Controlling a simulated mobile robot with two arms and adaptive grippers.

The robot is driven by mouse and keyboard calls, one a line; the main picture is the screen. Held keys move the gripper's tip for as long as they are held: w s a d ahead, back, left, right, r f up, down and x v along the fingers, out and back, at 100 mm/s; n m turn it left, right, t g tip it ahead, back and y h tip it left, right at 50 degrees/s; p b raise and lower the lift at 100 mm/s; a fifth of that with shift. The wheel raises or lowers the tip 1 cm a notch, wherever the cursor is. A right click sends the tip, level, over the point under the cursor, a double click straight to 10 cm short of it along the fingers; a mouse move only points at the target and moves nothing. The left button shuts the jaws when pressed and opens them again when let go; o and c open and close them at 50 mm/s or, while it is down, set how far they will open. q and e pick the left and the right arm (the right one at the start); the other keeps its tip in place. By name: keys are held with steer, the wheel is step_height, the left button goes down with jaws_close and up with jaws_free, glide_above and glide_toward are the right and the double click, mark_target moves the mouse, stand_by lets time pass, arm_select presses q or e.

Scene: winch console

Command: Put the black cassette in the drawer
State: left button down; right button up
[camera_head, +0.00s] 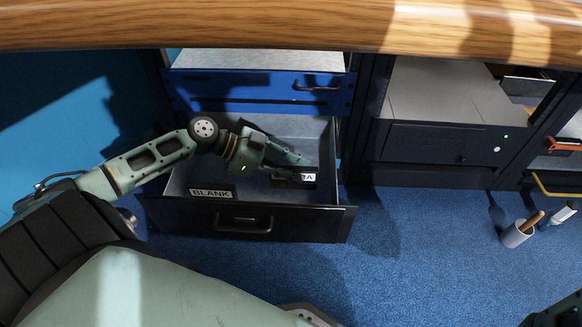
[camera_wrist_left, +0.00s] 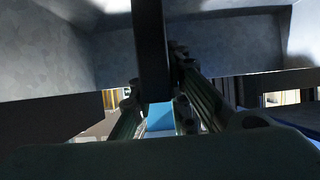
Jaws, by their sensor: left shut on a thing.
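The black drawer (camera_head: 190,224) is pulled open below the blue panel, with its handle at the front. My left arm reaches over its left side and the left gripper (camera_head: 295,170) is down inside it. The gripper is shut on the black cassette (camera_head: 309,178), whose white label is partly covered by the fingers. In the left wrist view the cassette (camera_wrist_left: 152,45) is a dark upright slab between the fingers, with grey drawer walls around it. I cannot tell whether the cassette touches the drawer floor.
A label reading BLANK (camera_head: 211,193) shows at the drawer's front left. A blue drawer front (camera_head: 250,92) is just above. A wooden edge (camera_head: 200,25) spans the top. A dark cabinet (camera_head: 430,145) stands to the right; a cup (camera_head: 514,235) stands on the blue carpet at far right.

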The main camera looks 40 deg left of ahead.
arm_select(q)
step_height(320, 180, down, 4)
steer(key=b, duration=0.2)
steer(key=shift+r+b, duration=0.1)
steer(key=shift+b, duration=0.2)
steer(key=shift+r, duration=0.15)
steer(key=shift+f, duration=0.2)
steer(key=c, duration=1.7)
jaws_free()
